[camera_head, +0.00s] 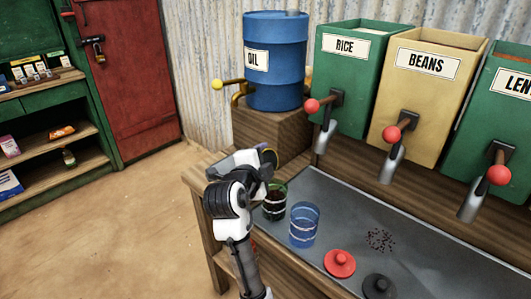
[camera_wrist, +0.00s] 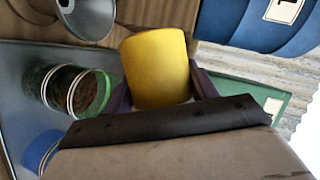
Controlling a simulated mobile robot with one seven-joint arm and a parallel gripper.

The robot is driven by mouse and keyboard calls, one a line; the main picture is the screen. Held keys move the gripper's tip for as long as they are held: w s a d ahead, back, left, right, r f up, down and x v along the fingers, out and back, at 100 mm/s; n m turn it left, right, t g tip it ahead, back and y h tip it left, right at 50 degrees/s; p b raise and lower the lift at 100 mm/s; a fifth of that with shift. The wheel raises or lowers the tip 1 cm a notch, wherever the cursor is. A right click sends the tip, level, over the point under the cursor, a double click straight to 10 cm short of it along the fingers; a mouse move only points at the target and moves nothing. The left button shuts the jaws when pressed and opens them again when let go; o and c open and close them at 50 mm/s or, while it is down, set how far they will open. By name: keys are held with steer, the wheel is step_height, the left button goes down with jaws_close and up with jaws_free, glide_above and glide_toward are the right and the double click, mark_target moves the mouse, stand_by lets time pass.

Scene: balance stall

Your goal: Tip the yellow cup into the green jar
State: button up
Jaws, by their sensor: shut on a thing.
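My gripper (camera_wrist: 160,90) is shut on the yellow cup (camera_wrist: 157,68), which sits between its fingers in the wrist view. The green jar (camera_head: 274,203) stands on the grey tray, just below and beside my gripper in the head view. It holds dark contents. In the wrist view the green jar (camera_wrist: 72,90) lies left of the cup, apart from it in the picture.
A blue jar (camera_head: 304,226) stands right of the green jar. A red lid (camera_head: 339,263), a black lid (camera_head: 379,286) and scattered dark beans (camera_head: 380,240) lie on the grey tray (camera_head: 345,205). Dispenser spouts and the blue oil drum (camera_head: 276,75) stand behind.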

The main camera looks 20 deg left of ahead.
steer(key=n+p, duration=0.1)
steer(key=p, duration=0.1)
steer(key=r+n+g+h+p, duration=0.1)
steer(key=p, duration=0.1)
steer(key=n+p, duration=0.1)
steer(key=p, duration=0.2)
steer(key=shift+w+a+r+h, duration=0.15)
steer(key=shift+a+r+h, duration=0.1)
steer(key=shift+a+h, duration=0.15)
steer(key=n+g+h+p, duration=0.1)
steer(key=n+h+p, duration=0.1)
steer(key=p, duration=0.4)
steer(key=shift+r+n+g, duration=0.15)
steer(key=shift+n+g, duration=0.15)
steer(key=shift+n, duration=0.1)
steer(key=shift+a+n+h, duration=0.1)
steer(key=shift+n+h, duration=0.2)
steer(key=shift+w+a+r+n+g+h, duration=0.1)
steer(key=shift+a+r+n+g+h, duration=0.1)
steer(key=shift+n+h, duration=0.3)
steer(key=shift+w+a+r+n+g+h, duration=0.1)
steer(key=shift+r+n+g+h, duration=0.1)
steer(key=shift+n+h, duration=0.3)
steer(key=shift+s+f, duration=0.1)
